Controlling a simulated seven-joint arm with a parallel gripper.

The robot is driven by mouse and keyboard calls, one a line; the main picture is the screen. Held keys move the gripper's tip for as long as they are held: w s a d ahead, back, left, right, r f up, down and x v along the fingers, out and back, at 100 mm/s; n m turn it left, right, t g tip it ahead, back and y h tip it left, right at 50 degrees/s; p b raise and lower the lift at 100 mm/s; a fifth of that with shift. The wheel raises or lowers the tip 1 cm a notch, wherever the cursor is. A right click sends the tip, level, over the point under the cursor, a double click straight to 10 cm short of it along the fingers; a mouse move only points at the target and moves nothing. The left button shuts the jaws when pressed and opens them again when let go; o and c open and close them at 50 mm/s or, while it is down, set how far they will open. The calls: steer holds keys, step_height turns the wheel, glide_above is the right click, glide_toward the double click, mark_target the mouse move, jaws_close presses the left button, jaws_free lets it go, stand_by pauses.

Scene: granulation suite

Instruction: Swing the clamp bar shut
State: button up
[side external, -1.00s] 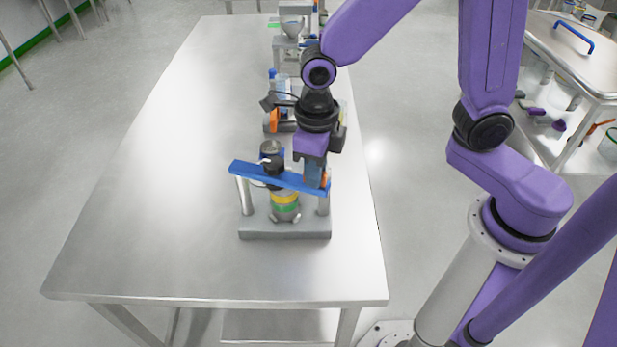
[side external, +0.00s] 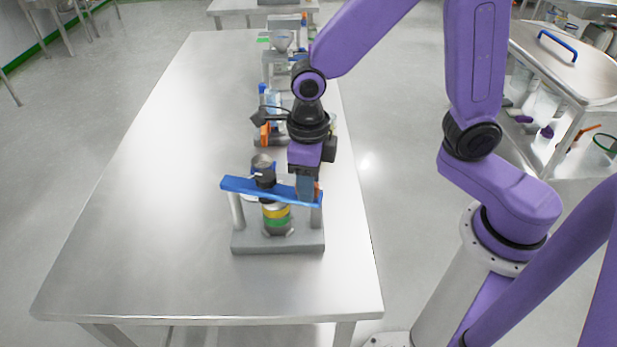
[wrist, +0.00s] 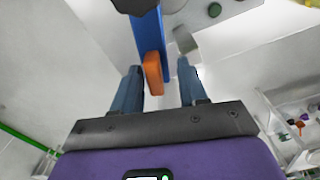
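The clamp bar (side external: 242,187) is a long blue bar lying across the top of a grey fixture with two posts, tilted slightly down to the right in the side view. A black knob (side external: 265,177) sits on its middle. Under it stands a cylinder (side external: 277,218) with yellow and green bands. My gripper (side external: 307,194) is at the bar's right end, pointing down. In the wrist view the bar (wrist: 148,42) ends in an orange tip (wrist: 153,75), which lies between the two open fingers of my gripper (wrist: 159,68), nearer the left one. I cannot tell whether they touch.
The fixture's grey base (side external: 277,246) rests on a long steel table (side external: 130,230). Behind it, close to my wrist, stand a bottle (side external: 272,100) and other equipment, with a funnel (side external: 282,41) farther back. The table's left side is clear. A steel cart (side external: 565,65) stands at the right.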

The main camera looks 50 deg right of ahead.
step_height(320, 180, up, 18)
steer(key=shift+f, duration=0.25)
stand_by(0.4)
steer(key=s+d+f+m, duration=0.5)
steer(key=s+m, duration=0.3)
steer(key=m, duration=0.6)
steer(key=s+d+f+m, duration=0.6)
steer(key=s+f+m, duration=0.1)
steer(key=m, duration=0.8)
steer(key=shift+s+d+m, duration=0.15)
steer(key=shift+s+m, duration=0.15)
steer(key=shift+s, duration=0.25)
steer(key=shift+r, duration=0.1)
stand_by(0.4)
